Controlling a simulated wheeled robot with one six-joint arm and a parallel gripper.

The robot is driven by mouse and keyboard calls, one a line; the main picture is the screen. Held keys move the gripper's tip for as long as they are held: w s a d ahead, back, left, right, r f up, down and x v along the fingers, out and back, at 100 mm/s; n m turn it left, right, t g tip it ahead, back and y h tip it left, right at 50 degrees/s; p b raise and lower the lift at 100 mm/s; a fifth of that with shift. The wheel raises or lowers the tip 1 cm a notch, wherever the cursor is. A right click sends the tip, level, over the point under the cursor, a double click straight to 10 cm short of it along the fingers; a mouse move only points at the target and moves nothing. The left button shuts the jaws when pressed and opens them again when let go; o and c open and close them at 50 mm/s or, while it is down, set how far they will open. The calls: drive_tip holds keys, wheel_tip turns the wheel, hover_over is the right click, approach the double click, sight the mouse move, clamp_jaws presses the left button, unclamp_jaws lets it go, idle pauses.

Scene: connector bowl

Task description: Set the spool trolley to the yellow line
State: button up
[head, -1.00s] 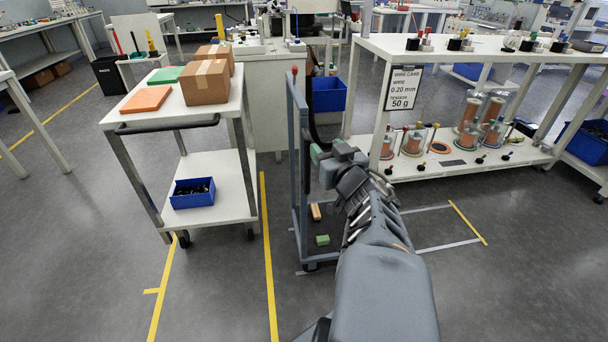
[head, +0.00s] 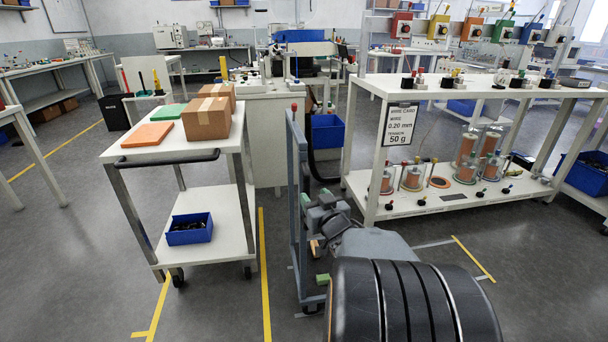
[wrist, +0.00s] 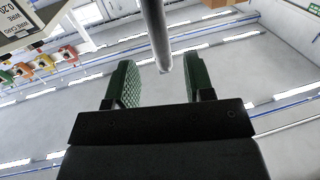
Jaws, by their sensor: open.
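A grey wheeled trolley (head: 291,215) with an upright frame stands in the middle of the head view; I take it as the spool trolley, though no spool is visible on it. A green block (head: 322,279) shows low on it. A long yellow line (head: 265,275) runs along the floor to its left, and a short yellow line (head: 473,258) lies to its right. My gripper (head: 308,203) is beside the frame, partly hidden by my arm. In the wrist view my gripper (wrist: 158,80) is open, with a grey bar (wrist: 156,30) reaching between its fingers, gaps on both sides.
A white cart (head: 165,150) with boxes and a blue bin (head: 189,229) stands left of the long line. A white shelf (head: 420,207) with copper spools (head: 465,150) and a wire card (head: 399,125) stands to the right. Grey floor in front is clear.

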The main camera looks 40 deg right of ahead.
sight(308, 189)
drive_tip(key=b+x, duration=0.2)
drive_tip(key=x, duration=0.5)
drive_tip(key=shift+w, duration=0.4)
clamp_jaws()
